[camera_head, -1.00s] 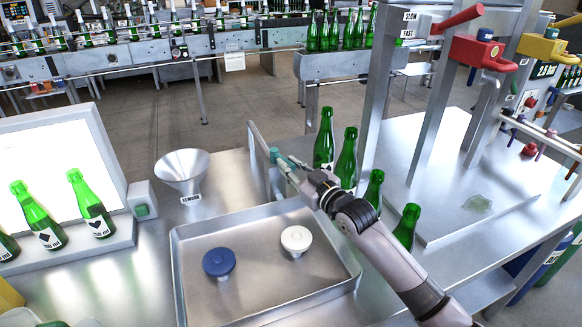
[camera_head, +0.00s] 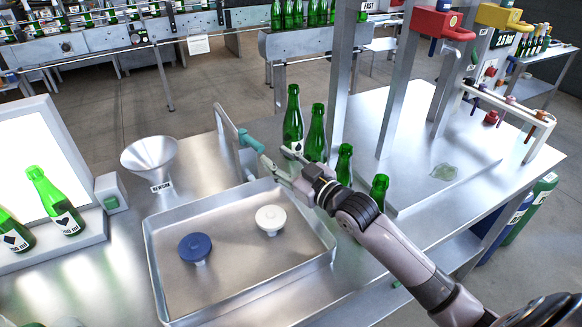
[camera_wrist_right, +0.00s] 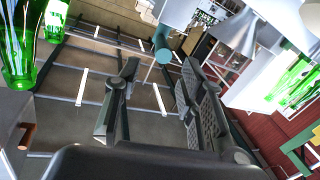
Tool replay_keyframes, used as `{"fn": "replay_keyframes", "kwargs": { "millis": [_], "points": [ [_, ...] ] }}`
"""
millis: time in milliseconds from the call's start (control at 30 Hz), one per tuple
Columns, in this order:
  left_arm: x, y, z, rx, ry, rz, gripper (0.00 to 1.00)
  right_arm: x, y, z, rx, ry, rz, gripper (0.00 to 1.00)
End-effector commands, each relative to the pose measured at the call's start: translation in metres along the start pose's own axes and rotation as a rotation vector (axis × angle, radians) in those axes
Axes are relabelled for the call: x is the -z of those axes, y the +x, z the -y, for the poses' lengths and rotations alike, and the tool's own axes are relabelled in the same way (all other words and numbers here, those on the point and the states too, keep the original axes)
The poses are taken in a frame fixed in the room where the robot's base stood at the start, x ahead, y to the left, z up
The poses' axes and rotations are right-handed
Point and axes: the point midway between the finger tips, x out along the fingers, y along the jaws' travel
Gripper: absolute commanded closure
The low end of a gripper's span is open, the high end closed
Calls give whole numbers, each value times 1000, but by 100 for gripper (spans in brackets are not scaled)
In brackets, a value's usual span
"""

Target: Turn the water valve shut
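The water valve shows as a teal handle (camera_head: 250,143) on a grey upright pipe behind the tray. In the right wrist view the teal part (camera_wrist_right: 162,45) is beyond the fingertips, near the top middle. My right gripper (camera_head: 279,168) is just right of and below the teal handle in the head view. Its fingers (camera_wrist_right: 157,92) are spread in the wrist view with nothing between them. The gripper looks apart from the handle. My left gripper is not in view.
Several green bottles (camera_head: 293,120) stand close to my right gripper and forearm. A funnel (camera_head: 150,155) stands left of the valve. The metal plate (camera_head: 440,140) at right is mostly clear.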

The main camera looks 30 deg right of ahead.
Motion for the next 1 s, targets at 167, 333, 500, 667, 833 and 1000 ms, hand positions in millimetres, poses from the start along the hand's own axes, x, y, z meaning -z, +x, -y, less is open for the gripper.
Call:
{"fn": "replay_keyframes", "kwargs": {
  "millis": [167, 333, 500, 667, 833, 1000],
  "points": [
    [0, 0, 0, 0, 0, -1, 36, -1, -30, 0, 1, -1, 2, 63],
    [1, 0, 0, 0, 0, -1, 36, 0, -43, 0, 1, -1, 0, 63],
    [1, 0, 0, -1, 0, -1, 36, 1, -45, 0, 1, -1, -2, 63],
    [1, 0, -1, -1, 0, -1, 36, 1, -45, 0, 1, 0, -2, 64],
    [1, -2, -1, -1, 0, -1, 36, -4, -42, 7, -11, -86, 11, 75],
    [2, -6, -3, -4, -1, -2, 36, -18, -34, 30, -59, -462, 62, 87]
  ]
}}
